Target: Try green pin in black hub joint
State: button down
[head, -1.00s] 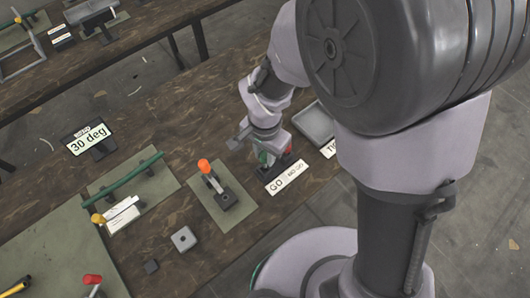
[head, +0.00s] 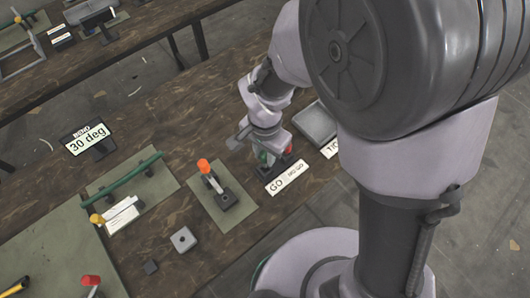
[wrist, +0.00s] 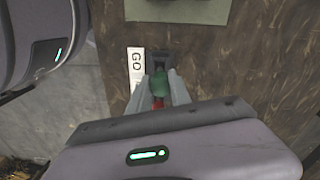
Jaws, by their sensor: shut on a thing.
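My gripper (wrist: 160,80) is shut on the green pin (wrist: 159,86), seen by its rounded green end between the fingers. In the head view my gripper (head: 262,151) is low over a small dark stand, and the green pin (head: 264,157) shows partly. A red part (wrist: 157,102) sits close beside the green one; it also shows in the head view (head: 288,150). The pin's lower end is hidden, so I cannot tell if it is still in the stand (wrist: 158,58). I cannot surely pick out the black hub joint; a small black block (head: 150,267) lies at the lower left.
A "GO / NO GO" label (head: 287,178) lies before the stand. An orange-topped lever fixture (head: 217,187) stands on a green mat to the left. A grey block with a hole (head: 183,239), a "30 deg" sign (head: 88,141) and a grey tray (head: 315,123) are around.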

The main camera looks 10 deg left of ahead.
aim_at(265, 167)
jog(key=shift+f, duration=0.15)
jog(key=shift+f+b, duration=0.35)
jog(key=shift+b, duration=0.1)
jog(key=shift+f+b, duration=1.4)
jog(key=shift+f, duration=0.05)
jog(key=c, duration=1.1)
grip_release()
notch_tip(265, 167, up, 18)
jog(key=p, duration=0.6)
jog(key=shift+f+p, duration=0.25)
jog(key=shift+p, duration=0.05)
